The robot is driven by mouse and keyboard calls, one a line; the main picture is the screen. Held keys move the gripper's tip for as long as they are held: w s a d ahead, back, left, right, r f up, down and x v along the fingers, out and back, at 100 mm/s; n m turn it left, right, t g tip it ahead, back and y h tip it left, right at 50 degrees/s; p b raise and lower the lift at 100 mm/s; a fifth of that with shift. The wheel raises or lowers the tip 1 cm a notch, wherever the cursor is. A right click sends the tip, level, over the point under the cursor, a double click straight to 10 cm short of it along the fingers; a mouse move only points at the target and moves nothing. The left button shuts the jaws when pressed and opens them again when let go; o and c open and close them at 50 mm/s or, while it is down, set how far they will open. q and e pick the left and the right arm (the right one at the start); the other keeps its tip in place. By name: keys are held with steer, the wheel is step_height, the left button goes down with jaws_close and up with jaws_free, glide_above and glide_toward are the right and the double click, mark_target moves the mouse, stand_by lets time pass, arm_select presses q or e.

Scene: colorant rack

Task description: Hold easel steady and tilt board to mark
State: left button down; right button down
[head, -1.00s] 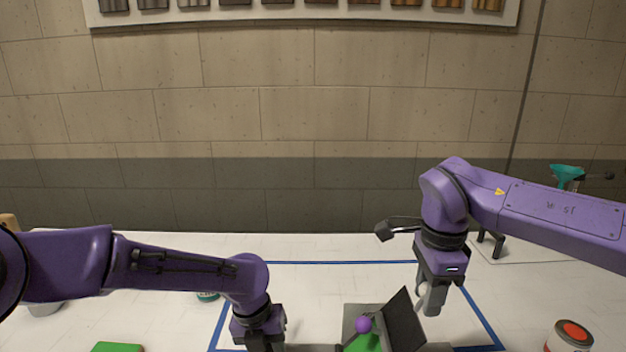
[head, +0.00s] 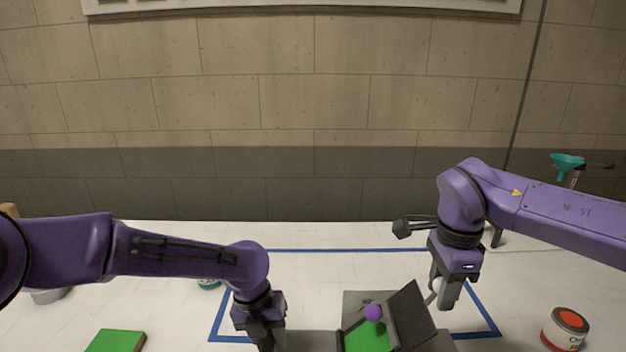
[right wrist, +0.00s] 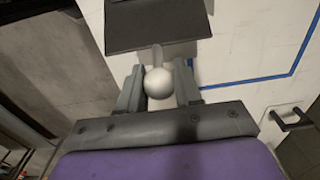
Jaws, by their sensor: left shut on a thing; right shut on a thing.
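The easel's dark board (head: 411,315) stands tilted near the bottom of the head view, with a grey base plate (head: 365,298) behind it. A green panel (head: 372,338) with a purple ball (head: 373,312) lies on its left side. My right gripper (head: 446,300) is at the board's right, shut on a pale round knob (right wrist: 158,83), which shows between the fingers in the right wrist view. The dark board (right wrist: 157,25) is just beyond it there. My left gripper (head: 270,340) is left of the easel, pointing down; its fingertips and what it grips are hidden below the frame.
Blue tape (head: 330,250) outlines an area around the easel on the white table.

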arm_select(q)
steer(key=shift+a, duration=0.1)
arm_select(e)
steer(key=shift+d+f, duration=0.15)
steer(key=shift+d, duration=0.05)
steer(key=shift+d+f, duration=0.55)
steer(key=shift+d, duration=0.15)
steer(key=c, duration=0.7)
jaws_free()
steer(key=shift+r, duration=0.15)
arm_select(q)
steer(key=c, duration=0.7)
jaws_free()
arm_select(e)
step_height(320, 180, up, 12)
arm_select(q)
steer(key=shift+o, duration=0.2)
